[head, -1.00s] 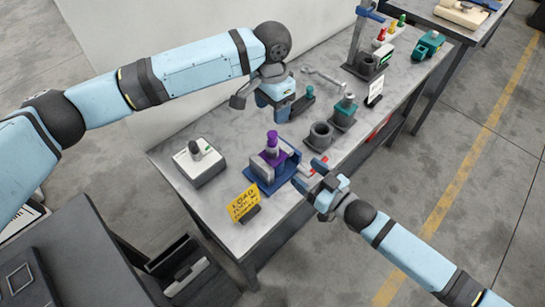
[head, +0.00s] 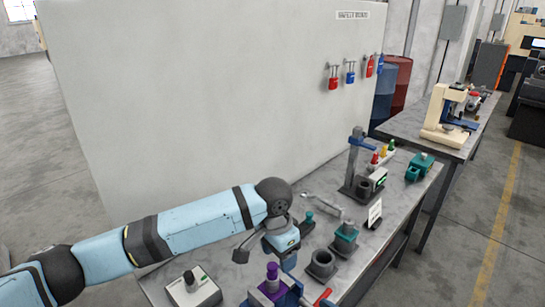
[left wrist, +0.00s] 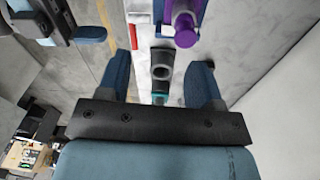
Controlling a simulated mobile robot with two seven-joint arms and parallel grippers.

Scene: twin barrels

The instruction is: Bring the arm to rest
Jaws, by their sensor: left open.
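My left gripper (head: 288,262) hangs above the bench, behind the purple-topped piece, open with nothing between its fingers. In the left wrist view its two blue fingers (left wrist: 160,78) stand wide apart over the bench. The purple piece (head: 272,277) sits in a blue fixture (head: 288,298) at the bottom edge of the head view. It also shows at the top of the left wrist view (left wrist: 186,24). What seems to be my right gripper (left wrist: 78,30) shows at the upper left of that view; its jaw state is unclear. My right arm is out of the head view.
A grey box with a dark knob (head: 193,290) stands at the bench's left. A grey ring block (head: 321,265), a teal-topped block (head: 345,238), a wrench (head: 322,202) and a clamp stand (head: 358,170) occupy the bench. A white wall panel (head: 210,110) rises behind.

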